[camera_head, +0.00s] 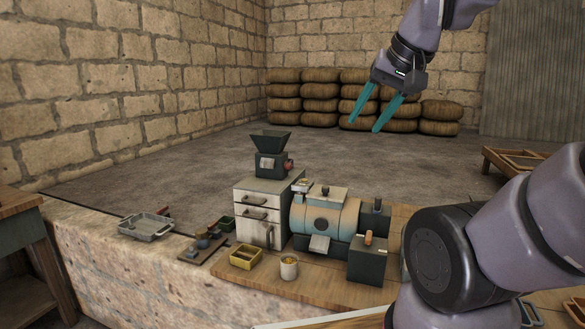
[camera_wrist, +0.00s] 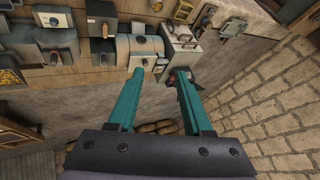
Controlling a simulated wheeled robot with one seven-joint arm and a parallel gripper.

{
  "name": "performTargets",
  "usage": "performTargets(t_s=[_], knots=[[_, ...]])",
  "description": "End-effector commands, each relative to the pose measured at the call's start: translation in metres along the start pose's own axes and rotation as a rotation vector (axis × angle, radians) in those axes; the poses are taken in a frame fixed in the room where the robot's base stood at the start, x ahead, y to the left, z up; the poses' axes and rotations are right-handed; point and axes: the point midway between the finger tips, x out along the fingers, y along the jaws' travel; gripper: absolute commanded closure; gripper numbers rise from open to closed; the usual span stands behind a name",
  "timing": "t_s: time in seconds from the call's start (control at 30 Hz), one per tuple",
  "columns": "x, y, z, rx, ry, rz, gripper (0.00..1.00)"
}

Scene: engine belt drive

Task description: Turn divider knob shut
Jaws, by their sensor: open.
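My gripper (camera_head: 364,125) is open and empty, high above and behind the bench in the head view. Its two teal fingers point down and left, well apart from everything on the bench. In the wrist view the open gripper (camera_wrist: 160,72) has its fingertips near the machines in the picture only. I cannot tell which part is the divider knob. Candidates are a red knob (camera_head: 290,165) on the side of the hopper unit (camera_head: 268,164), a dark knob (camera_head: 325,190) on top of the drum machine (camera_head: 335,215), and a tan handle (camera_head: 368,238) on a dark box (camera_head: 367,264).
The hopper unit stands on a pale drawer cabinet (camera_head: 258,203). A yellow bin (camera_head: 245,257), a white cup (camera_head: 289,268) and a metal tray (camera_head: 147,228) line the bench front. Stacked sacks (camera_head: 320,104) stand by the far wall. My arm covers the bench's right side.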

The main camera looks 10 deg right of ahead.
Motion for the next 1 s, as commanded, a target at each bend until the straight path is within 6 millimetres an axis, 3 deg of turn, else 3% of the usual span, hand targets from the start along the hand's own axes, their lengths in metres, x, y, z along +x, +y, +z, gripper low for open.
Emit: performTargets(t_s=[0.17, 0.27, 0.47, 0.77, 1.0], knots=[[0.003, -0.004, -0.007, 0.034, -0.018, -0.003, 0.37], [0.011, -0.014, -0.022, 0.121, -0.067, -0.013, 0.37], [0.047, -0.045, -0.077, 0.421, -0.22, -0.043, 0.37], [0.136, -0.073, -0.166, 0.9, -0.455, -0.079, 0.37], [0.231, -0.071, -0.228, 1.28, -0.642, -0.102, 0.37]])
